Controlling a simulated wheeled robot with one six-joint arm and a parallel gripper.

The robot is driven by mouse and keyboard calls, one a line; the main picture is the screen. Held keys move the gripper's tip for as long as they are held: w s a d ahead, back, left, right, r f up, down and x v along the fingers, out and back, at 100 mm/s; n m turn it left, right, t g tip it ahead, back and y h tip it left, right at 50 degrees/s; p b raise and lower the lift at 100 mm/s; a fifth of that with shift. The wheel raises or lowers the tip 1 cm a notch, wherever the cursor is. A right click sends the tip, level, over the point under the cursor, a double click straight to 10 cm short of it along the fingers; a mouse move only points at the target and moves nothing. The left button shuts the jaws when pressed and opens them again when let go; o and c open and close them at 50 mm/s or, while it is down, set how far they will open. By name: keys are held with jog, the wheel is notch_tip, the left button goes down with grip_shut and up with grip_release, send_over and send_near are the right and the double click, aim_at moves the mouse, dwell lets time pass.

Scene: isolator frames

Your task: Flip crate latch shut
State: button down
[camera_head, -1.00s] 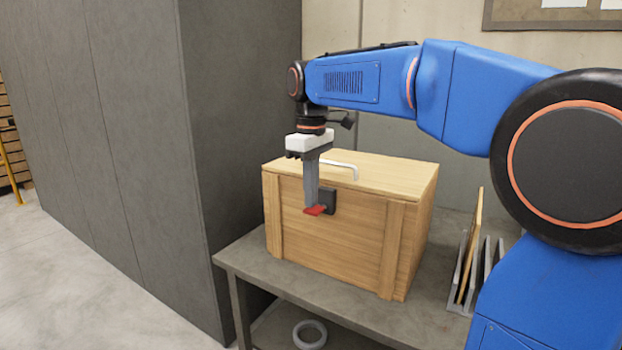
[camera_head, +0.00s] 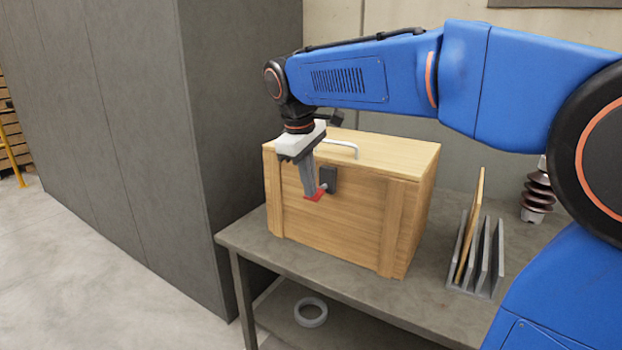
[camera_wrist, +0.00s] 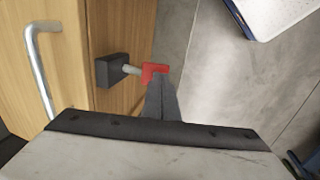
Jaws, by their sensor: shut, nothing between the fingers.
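A wooden crate (camera_head: 335,224) with a closed lid and a metal lid handle (camera_head: 342,146) stands on the grey table. Its latch has a dark block (camera_head: 328,179) on the crate's front and a lever with a red end (camera_head: 315,194) that sticks out from the front. In the wrist view the latch block (camera_wrist: 113,70) and red end (camera_wrist: 155,72) show near the middle. My gripper (camera_head: 309,192) points down in front of the crate, fingers shut and empty. Its fingertips (camera_wrist: 160,80) are at the red end, seemingly touching it. The fingers partly cover the lever.
A tall grey cabinet (camera_head: 120,120) stands left of the table. Right of the crate is a grey rack (camera_head: 480,258) holding a wooden board (camera_head: 471,226). A brown ribbed insulator (camera_head: 537,196) stands farther right. A grey ring (camera_head: 311,312) lies on the lower shelf.

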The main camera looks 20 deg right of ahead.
jog(key=shift+s+a+f+t+h, duration=0.15)
jog(key=shift+f+t+h, duration=0.1)
jog(key=shift+f, duration=0.25)
jog(key=shift+s+a+f+t+h, duration=0.15)
jog(key=shift+f+h, duration=0.1)
jog(key=shift+f, duration=0.2)
jog(key=v, duration=1.4)
jog(key=shift+s+a+f, duration=0.15)
jog(key=shift+s+a, duration=0.2)
jog(key=shift+a, duration=0.05)
jog(key=s+d+f+m+t+y, duration=0.1)
jog(key=s+d+f+m, duration=0.3)
jog(key=s+f, duration=0.7)
jog(key=s+d+f+m+t+y, duration=0.1)
jog(key=s+d+f+m+y, duration=0.1)
jog(key=s+d+f+m, duration=0.2)
jog(key=s+d+f, duration=0.3)
jog(key=s+f, duration=0.4)
jog(key=f, duration=0.6)
jog(key=shift+s, duration=0.35)
